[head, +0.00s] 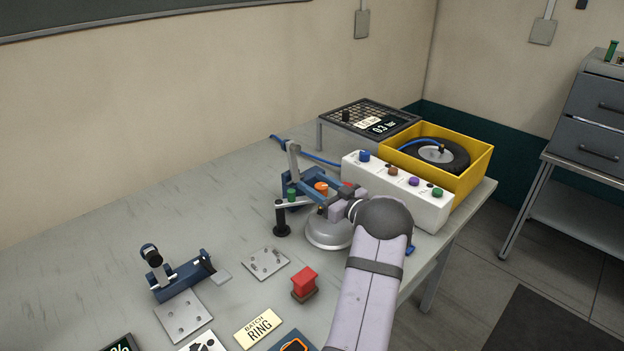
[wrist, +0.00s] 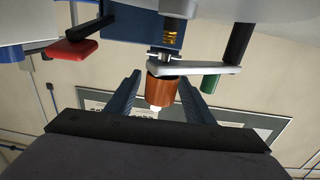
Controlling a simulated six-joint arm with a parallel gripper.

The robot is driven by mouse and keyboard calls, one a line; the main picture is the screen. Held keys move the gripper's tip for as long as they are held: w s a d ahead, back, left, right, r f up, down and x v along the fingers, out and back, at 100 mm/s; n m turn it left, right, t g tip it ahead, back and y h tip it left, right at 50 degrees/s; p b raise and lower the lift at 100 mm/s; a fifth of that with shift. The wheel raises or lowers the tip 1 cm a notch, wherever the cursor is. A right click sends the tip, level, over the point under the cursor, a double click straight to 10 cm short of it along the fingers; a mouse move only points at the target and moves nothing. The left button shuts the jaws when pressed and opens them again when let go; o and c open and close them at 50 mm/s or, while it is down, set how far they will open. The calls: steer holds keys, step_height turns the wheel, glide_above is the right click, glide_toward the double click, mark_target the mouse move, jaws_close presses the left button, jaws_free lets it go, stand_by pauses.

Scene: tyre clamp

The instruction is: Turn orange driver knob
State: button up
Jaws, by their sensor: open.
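The orange driver knob (head: 321,187) is part of the blue clamp fixture (head: 293,182) on the table. In the wrist view the knob (wrist: 161,91) is an orange-brown cylinder on a metal shaft below a grey lever arm. My gripper (wrist: 167,88) is open, with one dark finger on each side of the knob. A narrow gap shows on the left; whether the right finger touches it I cannot tell. In the head view my gripper (head: 332,200) is beside the fixture and its fingertips are partly hidden.
A white box with coloured knobs (head: 403,191) and a yellow bin with a tyre (head: 476,170) stand to the right. A grey round base (head: 328,234) is under my gripper. A red block (head: 304,281) sits in front.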

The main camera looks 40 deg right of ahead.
steer(key=shift+w, duration=0.8)
steer(key=shift+c, duration=0.3)
steer(key=c, duration=1)
steer(key=shift+y, duration=0.3)
steer(key=shift+a+n+y+b, duration=0.25)
steer(key=shift+n+y+b, duration=0.1)
steer(key=shift+n+y, duration=0.5)
